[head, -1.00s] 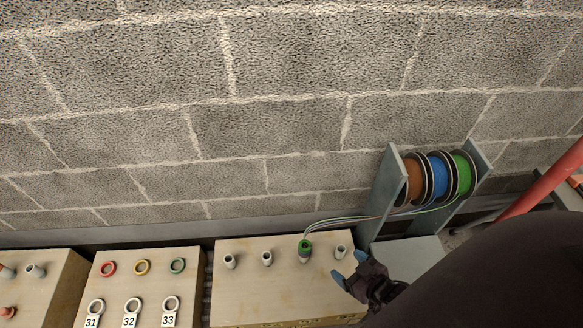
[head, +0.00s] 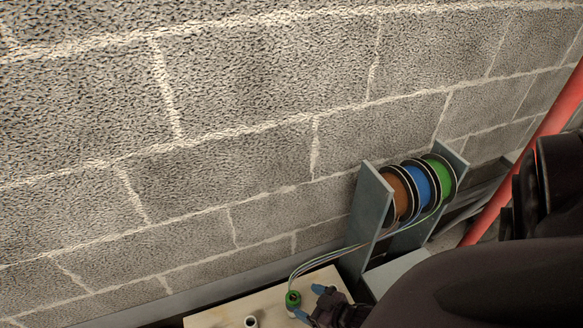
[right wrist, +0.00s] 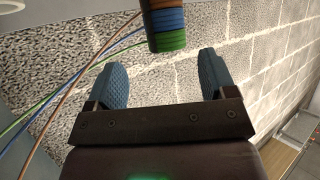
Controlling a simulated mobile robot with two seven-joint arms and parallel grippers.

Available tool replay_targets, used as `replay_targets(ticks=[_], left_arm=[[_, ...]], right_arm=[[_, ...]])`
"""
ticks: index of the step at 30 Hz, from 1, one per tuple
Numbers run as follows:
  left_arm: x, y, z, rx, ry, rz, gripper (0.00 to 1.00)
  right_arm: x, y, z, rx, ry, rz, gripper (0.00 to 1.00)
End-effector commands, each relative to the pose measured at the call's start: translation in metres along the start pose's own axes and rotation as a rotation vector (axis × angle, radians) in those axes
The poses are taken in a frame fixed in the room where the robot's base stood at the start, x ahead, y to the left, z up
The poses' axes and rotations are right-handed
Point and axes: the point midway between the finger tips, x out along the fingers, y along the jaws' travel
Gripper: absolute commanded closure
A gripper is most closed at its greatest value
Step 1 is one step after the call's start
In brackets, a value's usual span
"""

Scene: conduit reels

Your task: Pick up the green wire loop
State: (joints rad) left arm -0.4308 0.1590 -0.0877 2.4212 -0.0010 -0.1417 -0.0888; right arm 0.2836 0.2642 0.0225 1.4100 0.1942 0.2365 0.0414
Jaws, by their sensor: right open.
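A green ring (head: 293,299) sits around a short stub on the pale box (head: 228,309), at the bottom of the head view. Several thin wires (head: 333,255) run from it to the reels; a green wire also shows in the right wrist view (right wrist: 42,108), beside a blue and a brown one. My right gripper (head: 312,303) is open with blue fingertips, just right of the green ring. In the right wrist view the space between its fingertips (right wrist: 165,82) is empty. I cannot tell whether a fingertip touches the ring. My left gripper is out of view.
A grey stand holds a brown reel (head: 399,194), a blue reel (head: 421,186) and a green reel (head: 443,177) behind my right gripper. Another stub (head: 251,322) is on the box. A block wall (head: 220,150) closes the back. A red pipe (head: 530,150) slants at right.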

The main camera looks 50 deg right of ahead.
Motion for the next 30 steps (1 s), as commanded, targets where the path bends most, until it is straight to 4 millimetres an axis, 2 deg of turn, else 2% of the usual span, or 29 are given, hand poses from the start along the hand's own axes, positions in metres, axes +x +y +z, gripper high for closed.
replay_targets(ticks=[12, 21, 23, 30], left_arm=[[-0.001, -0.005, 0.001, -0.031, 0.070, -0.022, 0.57], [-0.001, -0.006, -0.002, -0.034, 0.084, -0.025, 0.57], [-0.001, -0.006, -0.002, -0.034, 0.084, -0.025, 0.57], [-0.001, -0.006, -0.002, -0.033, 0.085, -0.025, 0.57]], right_arm=[[0.046, -0.008, -0.003, 0.000, -0.004, 0.000, 0.23], [0.051, -0.007, -0.006, 0.000, 0.001, 0.000, 0.23], [0.051, -0.007, -0.006, 0.000, 0.001, 0.000, 0.29], [0.051, -0.007, -0.006, -0.001, 0.000, 0.000, 0.66]])
